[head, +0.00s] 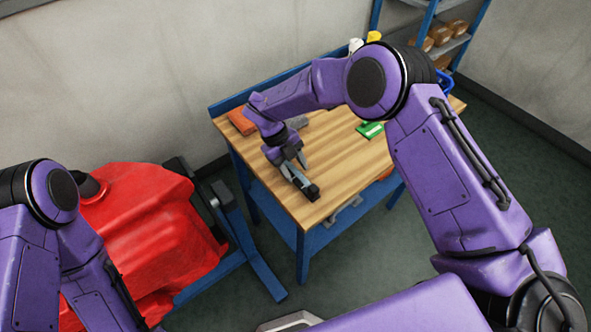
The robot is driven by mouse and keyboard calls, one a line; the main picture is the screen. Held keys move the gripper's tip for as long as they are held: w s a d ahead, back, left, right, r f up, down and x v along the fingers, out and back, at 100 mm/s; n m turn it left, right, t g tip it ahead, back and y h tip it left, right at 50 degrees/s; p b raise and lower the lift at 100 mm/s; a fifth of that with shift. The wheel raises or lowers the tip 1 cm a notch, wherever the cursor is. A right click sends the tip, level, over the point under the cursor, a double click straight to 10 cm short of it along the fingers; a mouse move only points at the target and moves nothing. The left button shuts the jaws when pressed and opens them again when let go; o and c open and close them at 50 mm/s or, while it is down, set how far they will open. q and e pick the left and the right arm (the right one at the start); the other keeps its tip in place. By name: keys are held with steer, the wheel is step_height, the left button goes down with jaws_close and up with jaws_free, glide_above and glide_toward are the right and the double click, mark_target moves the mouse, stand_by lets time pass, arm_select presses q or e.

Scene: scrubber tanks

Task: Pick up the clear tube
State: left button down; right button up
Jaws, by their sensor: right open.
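A slim grey tube-like piece with a black end (311,190) lies on the wooden bench top near its front edge. It may be the clear tube, but I cannot tell that it is clear. My right gripper (294,168) points down over the bench, right at this piece, with its fingers open. The fingers hide part of the piece, and I cannot tell whether they touch it. My left arm comes in at the left edge, and its gripper is not in view.
The bench (345,150) has a blue frame. A green item (370,130) and an orange-brown block (240,121) lie on it. White and yellow bottle tops (374,36) show behind my right arm. Blue shelving (425,25) holds boxes.

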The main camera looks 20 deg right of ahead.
jaws_close()
